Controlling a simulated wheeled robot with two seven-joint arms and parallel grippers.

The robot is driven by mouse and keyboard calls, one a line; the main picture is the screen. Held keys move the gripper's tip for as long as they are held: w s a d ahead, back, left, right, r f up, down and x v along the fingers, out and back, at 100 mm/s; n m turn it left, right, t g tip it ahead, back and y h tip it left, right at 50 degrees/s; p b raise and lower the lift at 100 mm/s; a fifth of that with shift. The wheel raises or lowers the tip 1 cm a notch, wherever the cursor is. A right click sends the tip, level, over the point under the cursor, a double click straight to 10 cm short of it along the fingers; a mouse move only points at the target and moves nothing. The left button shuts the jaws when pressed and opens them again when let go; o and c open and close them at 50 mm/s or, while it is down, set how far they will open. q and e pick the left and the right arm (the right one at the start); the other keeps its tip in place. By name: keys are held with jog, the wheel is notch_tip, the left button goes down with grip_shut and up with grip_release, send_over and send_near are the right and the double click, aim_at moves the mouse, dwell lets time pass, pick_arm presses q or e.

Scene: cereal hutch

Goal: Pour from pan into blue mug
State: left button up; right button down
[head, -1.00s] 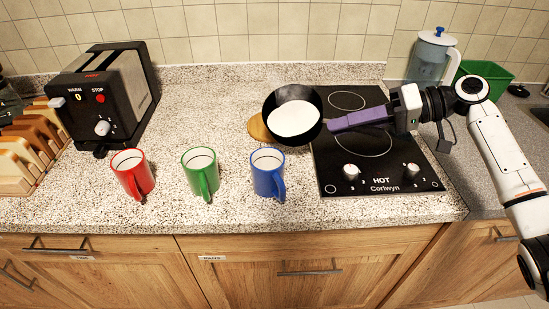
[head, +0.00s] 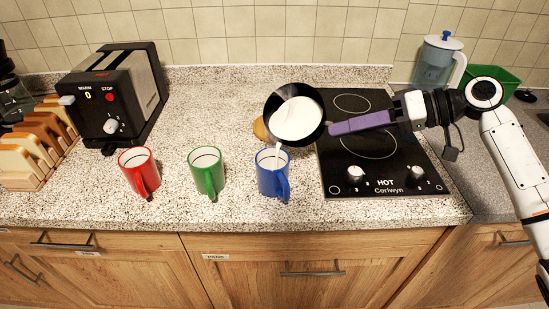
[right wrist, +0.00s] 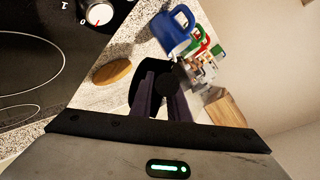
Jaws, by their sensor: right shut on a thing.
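The black pan (head: 273,104) with white liquid (head: 297,119) is held tilted above and behind the blue mug (head: 272,182). A thin white stream (head: 278,150) runs from the pan's lower lip down to the mug's opening. The blue mug stands upright with white liquid showing inside. My right gripper (head: 333,128), with long purple fingers, is shut on the pan's handle. In the right wrist view the fingers (right wrist: 163,90) and the blue mug (right wrist: 171,34) show; most of the pan is hidden. My left gripper is not in view.
A green mug (head: 207,179) and a red mug (head: 138,181) stand left of the blue mug. A round wooden piece (head: 260,129) lies partly under the pan. The black hob (head: 385,178) is right; the toaster (head: 125,95) and toast rack (head: 30,165) are left.

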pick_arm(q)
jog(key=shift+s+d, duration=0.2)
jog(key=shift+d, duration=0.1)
pick_arm(e)
jog(key=shift+s+a+r+n+t+h, duration=0.4)
jog(key=shift+s+r+n+t, duration=0.15)
jog(key=shift+r+n+t, duration=0.15)
dwell(1.4)
